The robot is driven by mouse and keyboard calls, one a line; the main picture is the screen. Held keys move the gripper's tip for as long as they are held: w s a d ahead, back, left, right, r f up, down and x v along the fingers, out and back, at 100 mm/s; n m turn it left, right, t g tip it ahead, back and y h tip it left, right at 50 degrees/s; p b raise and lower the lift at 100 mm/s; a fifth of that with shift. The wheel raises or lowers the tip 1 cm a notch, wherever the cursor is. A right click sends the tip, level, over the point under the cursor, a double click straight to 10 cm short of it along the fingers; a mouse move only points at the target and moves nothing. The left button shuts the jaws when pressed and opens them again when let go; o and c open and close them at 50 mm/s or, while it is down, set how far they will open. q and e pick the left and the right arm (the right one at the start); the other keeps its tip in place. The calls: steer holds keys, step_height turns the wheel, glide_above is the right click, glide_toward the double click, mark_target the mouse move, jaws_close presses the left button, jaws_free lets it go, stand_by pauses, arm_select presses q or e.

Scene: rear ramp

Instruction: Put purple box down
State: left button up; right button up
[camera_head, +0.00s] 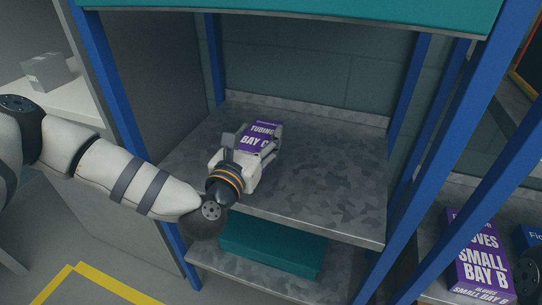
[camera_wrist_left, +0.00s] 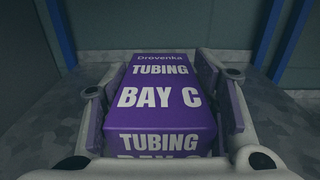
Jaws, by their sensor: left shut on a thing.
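The purple box (camera_head: 258,140) carries white lettering that reads "TUBING" and "BAY C". It is at the middle grey shelf (camera_head: 310,190) of a blue-framed rack. My left gripper (camera_head: 250,150) is shut on the purple box, with a finger on each side of it. In the left wrist view the purple box (camera_wrist_left: 160,95) lies between the two finger pads, its lettered top facing the camera. Whether its underside touches the shelf cannot be told.
A teal box (camera_head: 270,248) lies on the shelf below. Blue posts (camera_head: 112,90) flank the shelf. Another purple box (camera_head: 480,255), marked "GLOVES SMALL BAY B", stands at the right. The shelf has free room right of the gripper. A grey box (camera_head: 48,70) sits far left.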

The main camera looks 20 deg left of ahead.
arm_select(q)
steer(key=f, duration=0.1)
steer(key=w+d+f, duration=0.1)
steer(key=w+f, duration=0.1)
steer(key=shift+w+d+f, duration=0.1)
steer(key=shift+d+f, duration=0.05)
steer(key=shift+d, duration=0.1)
steer(key=shift+f+b, duration=0.4)
steer(key=shift+f, duration=1.05)
arm_select(e)
steer(key=shift+s+f, duration=0.45)
steer(key=shift+f, duration=0.05)
arm_select(q)
steer(key=shift+f, duration=0.25)
steer(key=o, duration=1.3)
steer(key=shift+r, duration=0.1)
arm_select(e)
steer(key=shift+s+f, duration=0.1)
steer(key=shift+f, duration=0.05)
